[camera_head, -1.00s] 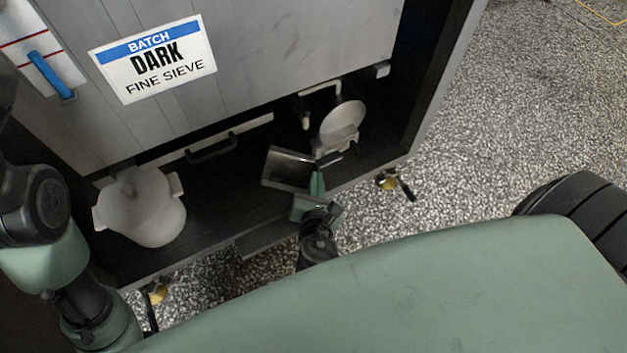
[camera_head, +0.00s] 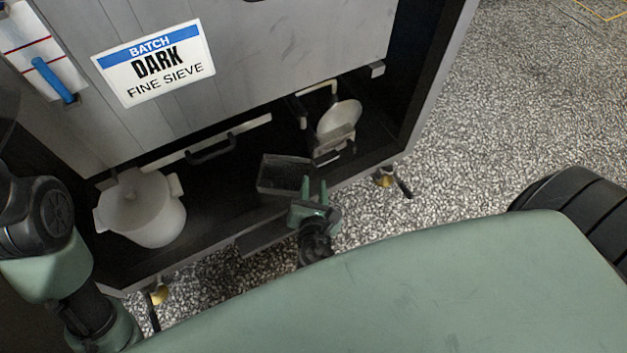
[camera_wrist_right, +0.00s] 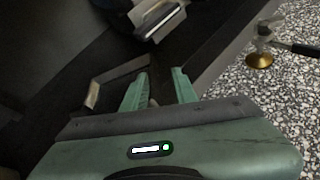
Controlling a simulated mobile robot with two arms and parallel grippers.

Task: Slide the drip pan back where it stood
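A small dark rectangular open pan (camera_head: 283,176) lies inside the low bay of the cabinet, left of my right gripper; I take it as the drip pan but cannot be sure. In the right wrist view an edge of a frame-like part (camera_wrist_right: 93,96) shows left of the fingers. My right gripper (camera_head: 316,187) is at the bay's front edge, fingers apart, empty. Its spread fingers (camera_wrist_right: 158,88) also show in the right wrist view.
A white pot (camera_head: 150,215) stands at the left of the bay. A pale round dish (camera_head: 340,118) on a bracket is at the right. A black handle (camera_head: 211,151) sits on a long pale bar at the back. Speckled floor (camera_head: 490,110) is clear at the right.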

